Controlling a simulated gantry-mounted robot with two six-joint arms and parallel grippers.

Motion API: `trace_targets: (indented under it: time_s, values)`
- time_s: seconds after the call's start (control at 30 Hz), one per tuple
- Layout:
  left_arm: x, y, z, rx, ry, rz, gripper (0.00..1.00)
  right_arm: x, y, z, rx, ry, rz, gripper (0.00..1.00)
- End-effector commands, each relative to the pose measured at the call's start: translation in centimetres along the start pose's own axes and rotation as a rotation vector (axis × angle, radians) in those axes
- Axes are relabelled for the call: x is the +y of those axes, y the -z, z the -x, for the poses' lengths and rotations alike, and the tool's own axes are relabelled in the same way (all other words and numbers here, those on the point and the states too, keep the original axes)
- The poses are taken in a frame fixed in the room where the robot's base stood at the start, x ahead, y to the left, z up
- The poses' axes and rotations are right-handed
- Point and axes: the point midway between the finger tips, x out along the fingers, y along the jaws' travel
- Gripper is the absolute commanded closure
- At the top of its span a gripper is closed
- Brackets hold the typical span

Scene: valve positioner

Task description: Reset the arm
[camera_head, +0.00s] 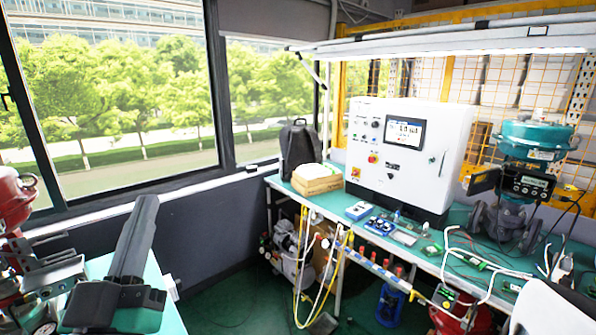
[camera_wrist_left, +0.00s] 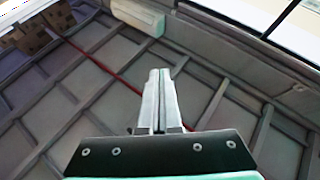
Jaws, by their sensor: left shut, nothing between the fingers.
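My left gripper (camera_head: 143,205) is at the lower left of the head view, its dark fingers pointing upward. In the left wrist view its silver fingers (camera_wrist_left: 160,75) lie side by side, shut, with nothing between them. They point at a dark panelled surface and touch nothing there. A valve positioner (camera_head: 530,185) with a small display sits on a teal-topped valve actuator (camera_head: 535,138) on the right of the workbench, far from my left gripper. I do not make out my right gripper.
The workbench (camera_head: 460,290) carries a white control cabinet (camera_head: 408,150), a cardboard box (camera_head: 318,180), a black backpack (camera_head: 299,147) and several small boards and cables. Yellow and white hoses (camera_head: 298,265) hang at its front. Red equipment (camera_head: 15,190) stands at the far left.

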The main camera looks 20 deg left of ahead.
Motion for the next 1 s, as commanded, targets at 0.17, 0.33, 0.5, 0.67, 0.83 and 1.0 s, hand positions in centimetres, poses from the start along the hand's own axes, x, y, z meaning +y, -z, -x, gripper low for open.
trace_targets:
  time_s: [0.17, 0.33, 0.5, 0.67, 0.83, 1.0]
  values:
    - [5.6, 11.1, 0.9, 0.214, -0.238, 0.186, 1.0, 0.0, 0.1, -0.1, 0.0, 0.0, 0.0, 0.57]
    - [8.5, 16.8, -0.3, 0.245, -0.374, 0.183, 1.0, 0.0, 3.5, -3.9, -0.001, 0.0, 0.0, 0.57]
    - [9.1, 22.2, -3.9, 0.242, -0.372, 0.183, 1.0, 0.0, 8.1, -8.7, 0.001, 0.0, 0.0, 0.57]
    - [9.8, 28.5, -8.0, 0.241, -0.371, 0.183, 1.0, 0.1, 13.2, -14.3, 0.0, 0.0, 0.0, 0.57]
    - [10.6, 35.4, -12.3, 0.24, -0.371, 0.183, 1.0, 0.1, 18.8, -20.4, 0.0, 0.0, 0.0, 0.57]
    - [11.2, 41.4, -16.2, 0.239, -0.37, 0.183, 1.0, 0.1, 23.6, -25.6, 0.0, 0.0, 0.0, 0.57]
